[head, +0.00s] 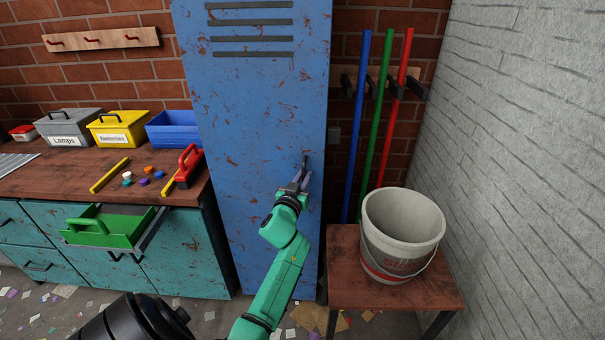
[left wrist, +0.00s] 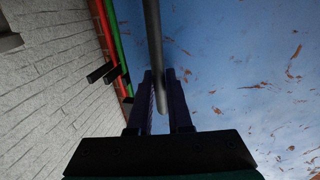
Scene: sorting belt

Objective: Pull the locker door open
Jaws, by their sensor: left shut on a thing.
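The locker door (head: 255,110) is a tall blue panel with rusty chips and dark vent slots near its top. It looks shut in the head view. Its dark bar handle (head: 305,161) is near the door's right edge. My left gripper (head: 301,178) is at the handle, with its arm reaching up from below. In the left wrist view, the fingers (left wrist: 160,82) are on either side of the grey handle bar (left wrist: 153,40), shut on its end part. The blue door face (left wrist: 240,60) fills the right side there. My right gripper is not in view.
A bench (head: 90,180) with teal drawers stands left of the locker, and a green tray (head: 112,226) sits at its open front. A small table (head: 345,270) with a white bucket (head: 400,235) stands close on the right. Coloured poles (head: 382,110) hang behind it.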

